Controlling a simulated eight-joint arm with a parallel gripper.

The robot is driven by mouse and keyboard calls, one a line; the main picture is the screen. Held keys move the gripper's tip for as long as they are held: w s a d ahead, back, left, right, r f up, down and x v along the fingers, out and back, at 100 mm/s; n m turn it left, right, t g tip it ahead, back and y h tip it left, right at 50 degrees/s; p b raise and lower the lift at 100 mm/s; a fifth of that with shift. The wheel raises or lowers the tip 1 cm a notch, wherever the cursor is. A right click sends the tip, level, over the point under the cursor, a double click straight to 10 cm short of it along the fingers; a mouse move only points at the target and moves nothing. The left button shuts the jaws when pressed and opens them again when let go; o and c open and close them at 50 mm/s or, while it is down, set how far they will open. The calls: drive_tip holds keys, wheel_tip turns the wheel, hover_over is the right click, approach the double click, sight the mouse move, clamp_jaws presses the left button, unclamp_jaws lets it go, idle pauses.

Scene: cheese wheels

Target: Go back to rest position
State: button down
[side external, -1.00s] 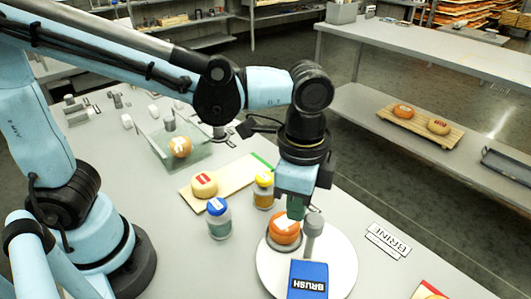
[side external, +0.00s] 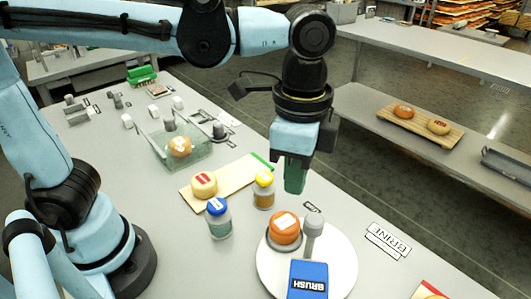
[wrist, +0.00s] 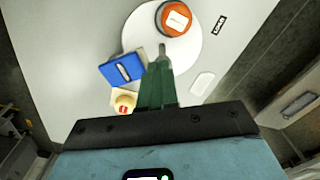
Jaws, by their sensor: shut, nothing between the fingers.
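My gripper (side external: 294,190) is shut and empty, with green fingers pointing down. In the side external view it hangs in the air above and behind the white round board (side external: 340,262). It also shows in the wrist view (wrist: 160,62), above the table. An orange cheese wheel (side external: 284,226) with a white label sits on the round board, apart from my fingers. The blue brush block (side external: 308,281) and a grey upright handle (side external: 313,232) are beside it. The wrist view shows the orange wheel (wrist: 176,18) and the blue block (wrist: 122,69) too.
Jars with blue (side external: 218,218) and yellow (side external: 264,190) lids stand left of the round board. A pale cheese (side external: 204,185) lies on a wooden board (side external: 232,177). A glass tank (side external: 196,155) holds another cheese (side external: 179,146). A BRINE label (side external: 389,239) lies at right.

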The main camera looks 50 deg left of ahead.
drive_tip(key=w+a+f+n+t, duration=0.1)
drive_tip(key=a+f+n+t, duration=0.1)
drive_tip(key=a+n, duration=0.4)
drive_tip(key=a+f+n+t, duration=0.2)
drive_tip(key=a+n+t, duration=0.3)
drive_tip(key=a, duration=0.7)
drive_tip(key=shift+w+a+f+n, duration=0.35)
drive_tip(key=shift+a+n, duration=0.05)
drive_tip(key=shift+n, duration=0.1)
